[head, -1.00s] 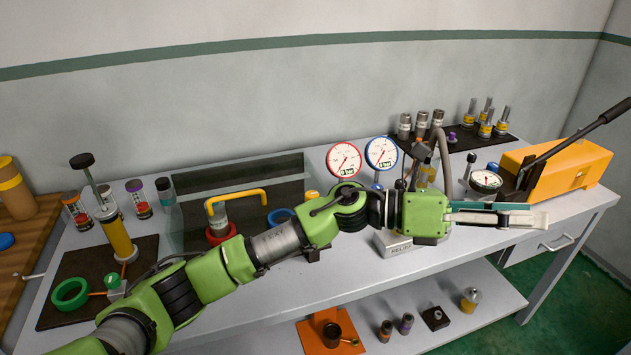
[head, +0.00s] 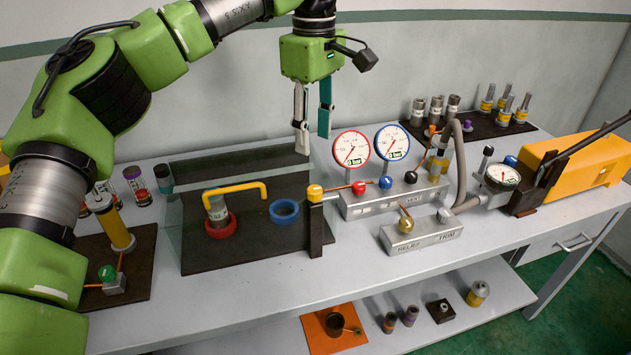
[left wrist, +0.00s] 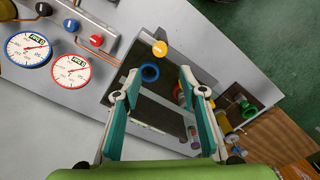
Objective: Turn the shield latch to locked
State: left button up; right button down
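A dark post with a yellow knob (head: 315,193) stands at the right front corner of the shield area and looks like the shield latch. A copper-coloured bar shows just right of the knob; I cannot tell its lock position. The clear shield (head: 174,222) has a yellow handle (head: 236,189) and stands over a dark plate. My left gripper (head: 312,140) points down above and behind the knob, open and empty. In the left wrist view its spread fingers (left wrist: 160,75) are apart, with the yellow knob (left wrist: 160,48) beyond the tips. My right gripper is not in view.
A red ring (head: 221,229) holding a pipe and a blue ring (head: 284,212) are on the dark plate. Two gauges (head: 351,149) and a valve block stand right of the post. A relief block (head: 420,236) is in front. The bench front is clear.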

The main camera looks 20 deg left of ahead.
aim_at(315, 189)
pick_arm(q)
notch_tip(315, 189, down, 12)
jog(key=shift+f+p, duration=0.1)
jog(key=shift+p, duration=0.8)
grip_shut()
